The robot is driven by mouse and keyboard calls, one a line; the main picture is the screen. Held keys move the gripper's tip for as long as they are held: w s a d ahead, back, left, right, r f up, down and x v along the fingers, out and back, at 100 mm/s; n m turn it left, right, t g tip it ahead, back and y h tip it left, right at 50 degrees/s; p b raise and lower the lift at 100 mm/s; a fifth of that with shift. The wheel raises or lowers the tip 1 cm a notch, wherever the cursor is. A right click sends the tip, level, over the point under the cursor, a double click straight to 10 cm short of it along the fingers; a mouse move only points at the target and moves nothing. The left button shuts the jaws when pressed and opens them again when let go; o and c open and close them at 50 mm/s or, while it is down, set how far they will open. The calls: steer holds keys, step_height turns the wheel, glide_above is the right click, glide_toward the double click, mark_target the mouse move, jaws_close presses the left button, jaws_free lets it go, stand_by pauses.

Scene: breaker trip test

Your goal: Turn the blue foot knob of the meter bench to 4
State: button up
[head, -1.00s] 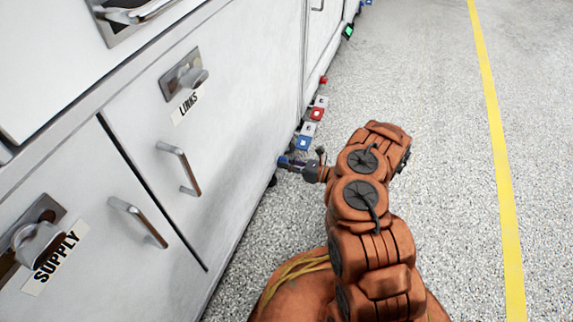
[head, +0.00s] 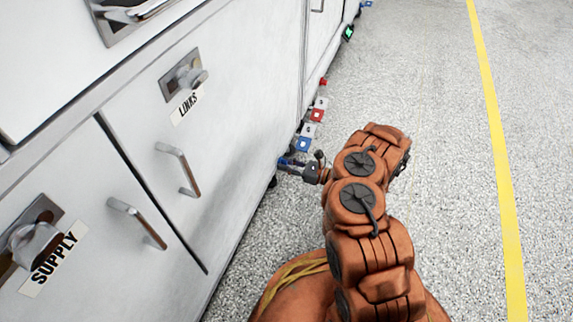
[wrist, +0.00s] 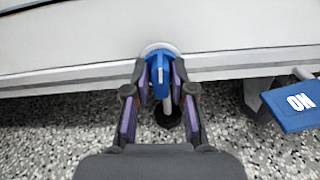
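The blue foot knob (wrist: 160,72) sits on a pale round plate at the foot of the white meter bench (wrist: 90,45). In the wrist view its raised grip stands nearly upright, with a light mark on it. My gripper (wrist: 161,70) has one finger on each side of the knob, tips level with it. Whether the fingers press on it or leave a small gap I cannot tell. In the head view my gripper (head: 287,163) is low at the bench foot, and the knob is mostly hidden there. The number it points to cannot be read.
A blue ON tag (wrist: 297,103) stands right of the knob in the wrist view. A dark-footed leg (wrist: 167,112) is below it. Red and blue tags line the bench foot, including a red one (head: 317,115). Speckled floor is clear toward the yellow line (head: 497,150).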

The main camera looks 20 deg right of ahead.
steer(key=shift+o, duration=1.2)
steer(key=v, duration=1.2)
